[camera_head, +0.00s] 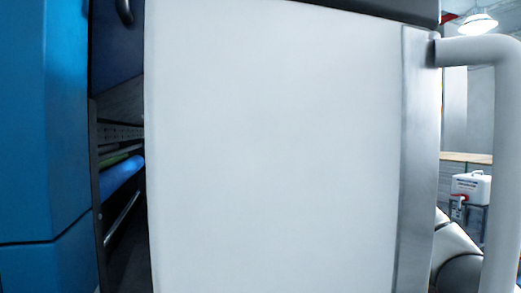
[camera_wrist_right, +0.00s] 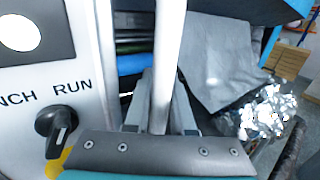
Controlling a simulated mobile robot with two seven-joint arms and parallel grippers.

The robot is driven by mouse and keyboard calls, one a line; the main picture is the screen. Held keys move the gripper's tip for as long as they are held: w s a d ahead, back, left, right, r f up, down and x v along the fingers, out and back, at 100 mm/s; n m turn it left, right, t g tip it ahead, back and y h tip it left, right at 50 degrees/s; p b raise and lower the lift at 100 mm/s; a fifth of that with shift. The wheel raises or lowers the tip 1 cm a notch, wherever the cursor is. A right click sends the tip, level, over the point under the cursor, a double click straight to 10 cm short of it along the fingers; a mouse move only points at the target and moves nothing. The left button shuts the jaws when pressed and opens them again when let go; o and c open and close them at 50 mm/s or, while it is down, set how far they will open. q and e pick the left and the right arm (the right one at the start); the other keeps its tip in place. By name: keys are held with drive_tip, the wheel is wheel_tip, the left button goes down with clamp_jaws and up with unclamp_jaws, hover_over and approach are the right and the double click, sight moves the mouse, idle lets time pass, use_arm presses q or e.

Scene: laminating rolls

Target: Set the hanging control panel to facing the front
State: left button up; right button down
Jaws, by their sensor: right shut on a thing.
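The hanging control panel (camera_head: 275,150) fills the middle of the head view as a large plain white face with a grey edge strip on its right. Its light grey tubular handle (camera_head: 504,150) curves out from that edge. In the right wrist view, part of the panel's lettered face (camera_wrist_right: 30,105) shows at the left, with "RUN" and a black knob (camera_wrist_right: 55,128). My right gripper (camera_wrist_right: 162,100) is shut around the handle bar (camera_wrist_right: 170,45) there. In the head view the panel hides the gripper, and only part of a white arm shows. My left gripper is not in view.
A blue machine body (camera_head: 45,120) stands close at the left, with a blue roller (camera_head: 122,178) in the gap beside the panel. A white jug (camera_head: 470,187) stands far right. Grey sheet (camera_wrist_right: 220,60) and crumpled silvery material (camera_wrist_right: 267,112) lie beyond the gripper.

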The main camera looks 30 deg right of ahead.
drive_tip(key=shift+a+f, duration=0.35)
drive_tip(key=shift+a, duration=0.05)
drive_tip(key=c, duration=1.2)
unclamp_jaws()
drive_tip(key=shift+s, duration=0.1)
drive_tip(key=shift+c, duration=0.2)
drive_tip(key=shift+o, duration=0.9)
drive_tip(key=shift+s+a+r, duration=0.1)
drive_tip(key=shift+a, duration=0.05)
drive_tip(key=b+v, duration=0.3)
drive_tip(key=v, duration=1.2)
drive_tip(key=shift+d+r, duration=0.15)
drive_tip(key=shift+d, duration=0.2)
